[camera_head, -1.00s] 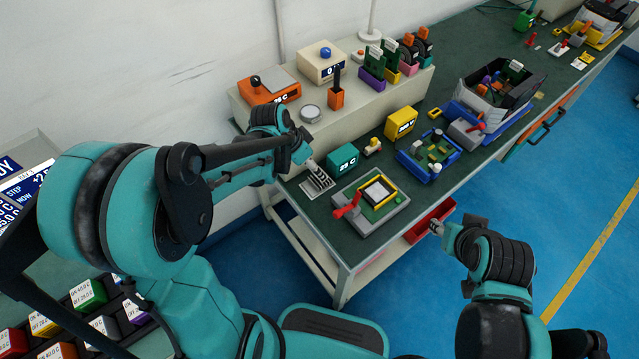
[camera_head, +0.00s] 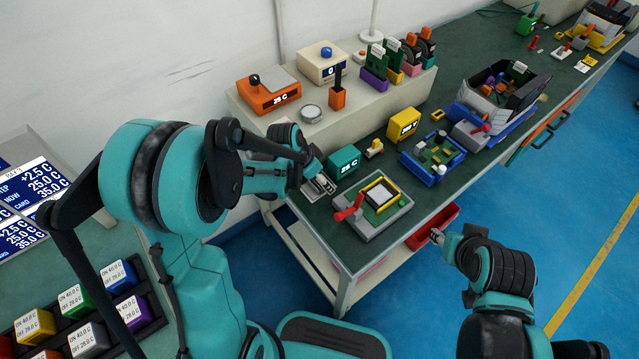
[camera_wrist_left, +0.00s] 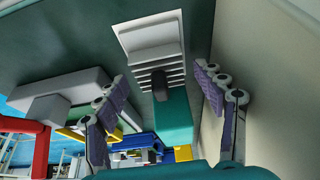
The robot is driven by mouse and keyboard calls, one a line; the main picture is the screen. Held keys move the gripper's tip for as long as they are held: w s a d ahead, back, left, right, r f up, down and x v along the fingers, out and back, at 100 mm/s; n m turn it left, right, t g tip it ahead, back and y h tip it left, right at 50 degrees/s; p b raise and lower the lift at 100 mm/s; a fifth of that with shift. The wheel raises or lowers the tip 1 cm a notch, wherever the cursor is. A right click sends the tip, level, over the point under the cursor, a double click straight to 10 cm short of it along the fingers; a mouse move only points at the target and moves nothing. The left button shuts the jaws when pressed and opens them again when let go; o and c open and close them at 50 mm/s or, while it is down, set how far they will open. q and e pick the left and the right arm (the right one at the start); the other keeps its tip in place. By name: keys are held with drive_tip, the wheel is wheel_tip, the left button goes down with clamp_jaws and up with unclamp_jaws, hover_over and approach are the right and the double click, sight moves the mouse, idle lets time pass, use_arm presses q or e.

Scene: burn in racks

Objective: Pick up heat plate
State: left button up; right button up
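A pale ribbed plate with a dark knob, which looks like the heat plate (camera_head: 318,188), lies on the green bench top by its left end, partly hidden by my left gripper. It also shows in the left wrist view (camera_wrist_left: 150,42), with a teal box (camera_wrist_left: 173,122) close by. My left gripper (camera_head: 316,176) is just above the plate. In the left wrist view its two fingers (camera_wrist_left: 163,88) are spread to either side of the knob, with nothing between them gripped. My right gripper (camera_head: 436,235) hangs off the bench's front edge; its fingers are too small to judge.
The teal display box (camera_head: 344,162) stands right of the plate. A grey fixture with a red lever (camera_head: 372,212) is nearer the front edge. A raised cream shelf (camera_head: 290,118) stands behind, carrying an orange device (camera_head: 268,95). A blue tray (camera_head: 432,160) lies further right.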

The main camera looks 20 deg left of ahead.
use_arm(q)
drive_tip(key=c, duration=1)
drive_tip(key=shift+c, duration=0.2)
wheel_tip(320, 180, up, 10)
drive_tip(key=p, duration=0.4)
